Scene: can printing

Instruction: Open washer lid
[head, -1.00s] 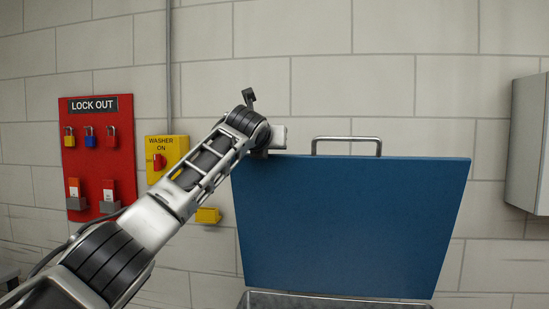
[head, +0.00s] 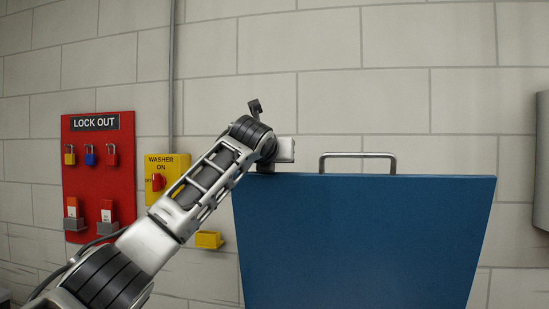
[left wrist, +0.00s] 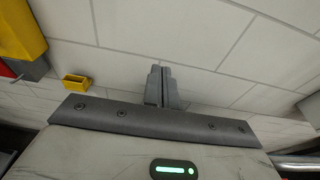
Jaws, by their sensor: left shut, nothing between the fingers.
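The blue washer lid (head: 365,245) stands raised, its broad face toward me in the head view, with a metal bar handle (head: 358,156) along its top edge. Its lower edge is out of view. My left gripper (head: 267,166) is at the lid's top left corner, left of the handle and apart from it. I cannot tell whether it touches the lid. In the left wrist view its fingers (left wrist: 161,85) are together with nothing between them. My right gripper is in neither view.
On the wall at left are a red lock-out board (head: 97,180) with padlocks, a yellow washer switch box (head: 167,176) and a small yellow bin (head: 209,240). A grey cabinet (head: 542,160) is at the far right. The wall above the lid is clear.

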